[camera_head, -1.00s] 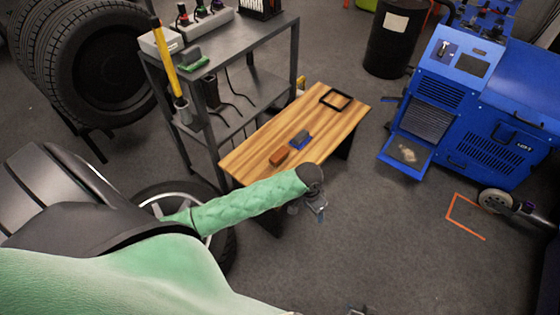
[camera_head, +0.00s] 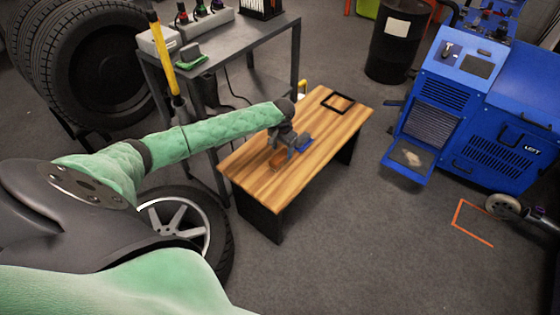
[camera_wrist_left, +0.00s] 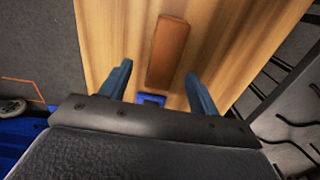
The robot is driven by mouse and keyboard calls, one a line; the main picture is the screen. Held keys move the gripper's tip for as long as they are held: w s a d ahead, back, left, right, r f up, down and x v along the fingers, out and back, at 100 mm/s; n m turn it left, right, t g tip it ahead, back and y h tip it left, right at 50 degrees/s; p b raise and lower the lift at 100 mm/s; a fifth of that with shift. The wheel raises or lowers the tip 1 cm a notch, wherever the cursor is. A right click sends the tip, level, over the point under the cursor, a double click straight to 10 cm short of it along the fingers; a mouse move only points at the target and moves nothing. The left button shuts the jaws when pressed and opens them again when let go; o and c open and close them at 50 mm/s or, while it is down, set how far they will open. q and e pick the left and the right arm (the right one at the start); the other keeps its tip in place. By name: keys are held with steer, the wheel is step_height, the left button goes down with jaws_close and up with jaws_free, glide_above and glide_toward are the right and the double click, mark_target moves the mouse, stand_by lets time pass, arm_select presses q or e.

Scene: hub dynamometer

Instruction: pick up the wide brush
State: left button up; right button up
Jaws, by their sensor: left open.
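A brown-orange block (camera_head: 278,161) lies flat on the wooden bench. A blue and grey piece (camera_head: 304,142) lies just to its right. Either could be the wide brush; I cannot tell which. My left gripper (camera_head: 282,146) is over the bench, above these two pieces. In the left wrist view the gripper (camera_wrist_left: 158,72) is open and empty, its two blue-grey fingers apart. The brown-orange block (camera_wrist_left: 168,50) shows between and beyond the fingertips. The blue piece (camera_wrist_left: 151,99) is mostly hidden under the gripper body. My right gripper is out of view.
The wooden bench (camera_head: 333,125) has a black square frame (camera_head: 338,102) at its far end. A grey shelf (camera_head: 272,38) stands behind it, with a green and grey item (camera_head: 190,58) on top. A blue machine (camera_head: 470,120) is at right.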

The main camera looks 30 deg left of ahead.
mark_target(280, 156)
arm_select(q)
steer(key=shift+s+a+f, duration=0.15)
steer(key=shift+s+f, duration=0.05)
steer(key=shift+f, duration=1.3)
steer(key=shift+s+a+f, duration=0.1)
steer(key=shift+s+f, duration=0.05)
steer(key=shift+f, duration=1.35)
steer(key=shift+c, duration=0.4)
steer(key=c, duration=1)
